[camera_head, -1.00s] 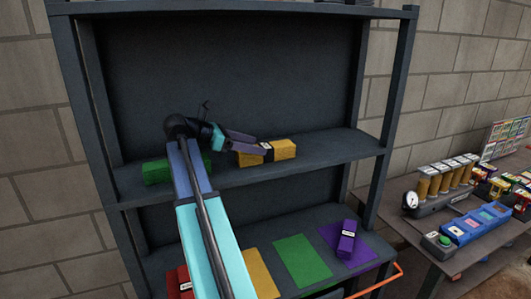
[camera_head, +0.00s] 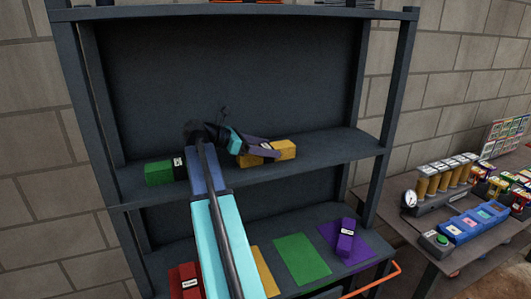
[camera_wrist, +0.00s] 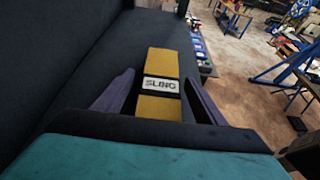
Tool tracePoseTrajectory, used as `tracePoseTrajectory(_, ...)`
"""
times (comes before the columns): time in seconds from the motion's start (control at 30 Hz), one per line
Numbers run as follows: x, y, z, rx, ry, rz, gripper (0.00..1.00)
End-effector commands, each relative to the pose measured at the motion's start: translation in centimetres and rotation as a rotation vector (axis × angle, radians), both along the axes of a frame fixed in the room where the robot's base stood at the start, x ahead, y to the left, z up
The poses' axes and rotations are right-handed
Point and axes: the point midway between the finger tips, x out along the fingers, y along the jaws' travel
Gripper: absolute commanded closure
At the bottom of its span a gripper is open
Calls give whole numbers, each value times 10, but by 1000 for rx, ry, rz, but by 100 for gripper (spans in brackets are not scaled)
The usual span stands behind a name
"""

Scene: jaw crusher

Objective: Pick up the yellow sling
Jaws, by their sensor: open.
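The yellow sling (camera_head: 285,150) is a folded yellow block with a dark band, lying on the middle shelf (camera_head: 330,146) of the dark rack. In the wrist view the sling (camera_wrist: 162,65) shows a white label reading "SLING". My gripper (camera_head: 264,151) is at the sling, covering part of its left side in the head view. In the wrist view my gripper (camera_wrist: 160,92) is open, with one purple finger on each side of the sling's near end. I cannot tell whether the fingers touch it.
A green sling (camera_head: 159,173) lies on the same shelf to the left. On the lower shelf are a red sling (camera_head: 185,283), a purple sling (camera_head: 346,238) and coloured mats, including a green mat (camera_head: 302,260). A table (camera_head: 440,262) with equipment stands at the right.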

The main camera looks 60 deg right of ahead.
Motion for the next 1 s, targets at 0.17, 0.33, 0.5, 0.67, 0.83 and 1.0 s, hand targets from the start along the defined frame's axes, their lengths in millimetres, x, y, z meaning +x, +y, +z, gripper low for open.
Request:
tracePoseTrajectory(0.17, 0, 0, 0, 0, 0, 0, 35)
tracePoseTrajectory(0.33, 0, 0, 0, 0, 0, 0, 35)
tracePoseTrajectory(0.5, 0, 0, 0, 0, 0, -1, 44)
tracePoseTrajectory(0.67, 0, 0, 0, 0, 0, -1, 71)
tracePoseTrajectory(0.83, -1, -1, 1, -2, 1, -1, 94)
tracePoseTrajectory(1.0, -1, -1, 1, -2, 1, -1, 94)
